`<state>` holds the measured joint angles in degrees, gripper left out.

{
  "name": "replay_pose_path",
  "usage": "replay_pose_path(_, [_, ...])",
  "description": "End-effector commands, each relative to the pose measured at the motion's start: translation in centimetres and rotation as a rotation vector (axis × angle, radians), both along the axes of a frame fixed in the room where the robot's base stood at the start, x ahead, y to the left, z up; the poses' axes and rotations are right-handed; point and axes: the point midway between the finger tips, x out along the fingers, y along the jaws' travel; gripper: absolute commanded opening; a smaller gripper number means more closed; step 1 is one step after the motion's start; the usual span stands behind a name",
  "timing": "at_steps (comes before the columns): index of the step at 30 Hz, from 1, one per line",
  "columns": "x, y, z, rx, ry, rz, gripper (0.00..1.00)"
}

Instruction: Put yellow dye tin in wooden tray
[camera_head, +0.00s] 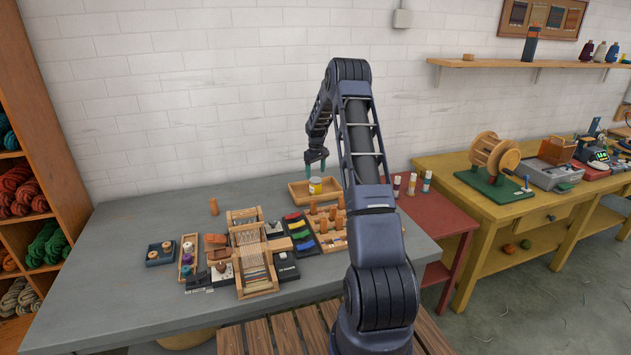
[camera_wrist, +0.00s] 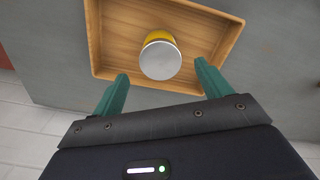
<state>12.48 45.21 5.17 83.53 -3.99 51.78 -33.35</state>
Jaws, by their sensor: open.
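The yellow dye tin (camera_head: 315,186) has a pale lid and stands in the wooden tray (camera_head: 297,197) at the back of the grey table. In the wrist view the tin (camera_wrist: 160,58) shows its silver-grey top and a yellow side, inside the tray (camera_wrist: 101,35), apart from the tray's walls. My gripper (camera_head: 316,165) is just above the tin in the head view. In the wrist view my gripper (camera_wrist: 162,85) is open, its two green fingers spread to either side below the tin, with nothing between the tips that I can see touching it.
A small loom (camera_head: 255,262), colour strips (camera_head: 298,229) and a peg rack (camera_head: 333,240) crowd the table in front of the tray. A white brick wall stands behind.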

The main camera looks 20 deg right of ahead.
Motion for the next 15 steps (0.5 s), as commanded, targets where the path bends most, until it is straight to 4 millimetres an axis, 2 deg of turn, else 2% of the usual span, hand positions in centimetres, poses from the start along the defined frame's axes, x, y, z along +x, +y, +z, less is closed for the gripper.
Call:
replay_pose_path(3, [0.0,0.0,1.5,0.0,0.0,0.0,0.77])
replay_pose_path(11, [-0.4,0.2,3.7,-0.002,-0.005,-0.003,0.77])
replay_pose_path(15, [-2.0,1.2,7.2,-0.009,-0.024,-0.02,0.77])
